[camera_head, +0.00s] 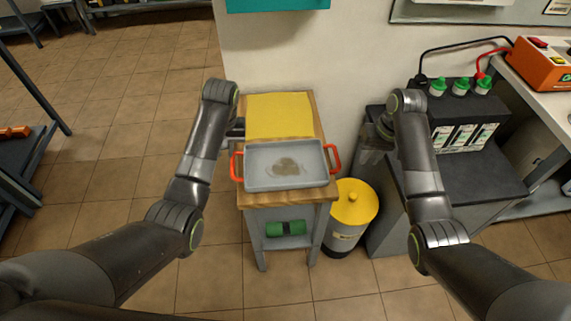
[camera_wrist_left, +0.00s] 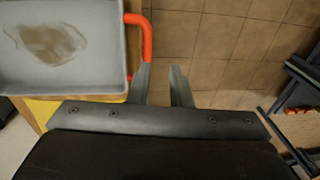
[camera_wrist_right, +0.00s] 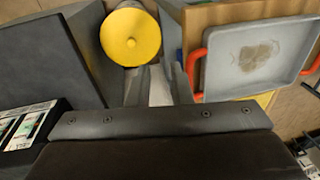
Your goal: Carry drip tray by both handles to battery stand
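The grey drip tray (camera_head: 262,181), with a brownish puddle in it, rests on a small wooden-topped cart (camera_head: 325,192). Its red handles stick out left (camera_head: 236,168) and right (camera_head: 335,158). My left gripper (camera_head: 236,131) is open and empty, near the left handle's far end; the left wrist view shows its fingers (camera_wrist_left: 162,85) beside that red handle (camera_wrist_left: 146,40). My right gripper (camera_head: 368,148) is open and empty, to the right of the right handle; in the right wrist view that handle (camera_wrist_right: 192,72) lies beside the fingers (camera_wrist_right: 158,85). The dark battery stand (camera_head: 485,183) is at the right.
A black battery (camera_head: 462,138) with green caps stands on the battery stand; the stand's front top is bare. A yellow-lidded bin (camera_head: 355,203) stands between cart and stand. A yellow cloth (camera_head: 279,115) lies behind the tray. An orange charger (camera_head: 540,62) is far right.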

